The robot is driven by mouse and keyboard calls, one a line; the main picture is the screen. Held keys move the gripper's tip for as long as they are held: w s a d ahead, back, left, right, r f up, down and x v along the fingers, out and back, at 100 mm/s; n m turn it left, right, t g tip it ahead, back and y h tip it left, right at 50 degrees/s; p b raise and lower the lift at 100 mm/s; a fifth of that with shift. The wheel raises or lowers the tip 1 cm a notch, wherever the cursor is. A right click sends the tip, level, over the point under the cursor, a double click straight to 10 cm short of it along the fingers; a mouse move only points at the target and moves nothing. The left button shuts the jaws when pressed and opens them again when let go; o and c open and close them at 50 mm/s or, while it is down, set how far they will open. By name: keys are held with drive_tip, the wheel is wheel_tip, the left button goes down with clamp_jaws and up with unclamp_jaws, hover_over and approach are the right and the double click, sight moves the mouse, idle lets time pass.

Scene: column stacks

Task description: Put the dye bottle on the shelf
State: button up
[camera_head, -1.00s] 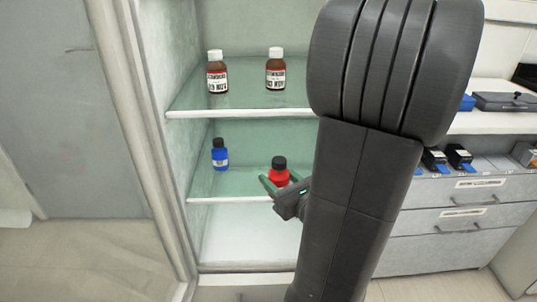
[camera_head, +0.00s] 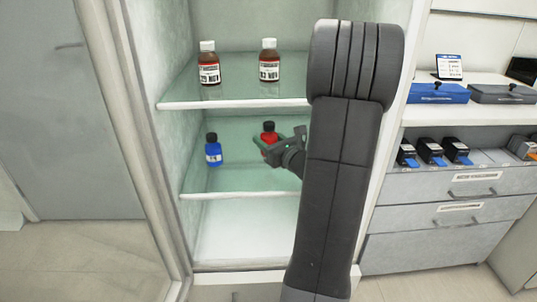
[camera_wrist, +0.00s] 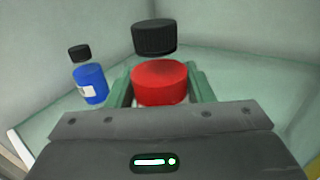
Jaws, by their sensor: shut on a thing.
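The red dye bottle (camera_head: 268,136) with a black cap is held in my gripper (camera_head: 267,147) over the middle glass shelf (camera_head: 236,184), to the right of the blue bottle. In the wrist view the red bottle (camera_wrist: 160,82) stands upright between the green fingers of my gripper (camera_wrist: 160,88), which are shut on it. Its lower part is hidden by the gripper, so I cannot tell whether it touches the shelf. A blue bottle (camera_head: 213,151) with a black cap stands on the same shelf; it also shows at the left in the wrist view (camera_wrist: 90,84).
Two brown bottles, one at left (camera_head: 208,68) and one at right (camera_head: 269,66), stand on the upper shelf (camera_head: 235,103) above my gripper. The cabinet's left wall (camera_head: 168,120) is close to the blue bottle. A counter with blue and grey cases (camera_head: 438,93) is at right.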

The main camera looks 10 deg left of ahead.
wheel_tip(320, 180, down, 4)
drive_tip(key=shift+f+b, duration=0.1)
drive_tip(key=shift+b, duration=0.75)
drive_tip(key=shift+w, duration=0.2)
drive_tip(key=shift+f, duration=0.15)
drive_tip(key=o, duration=1.1)
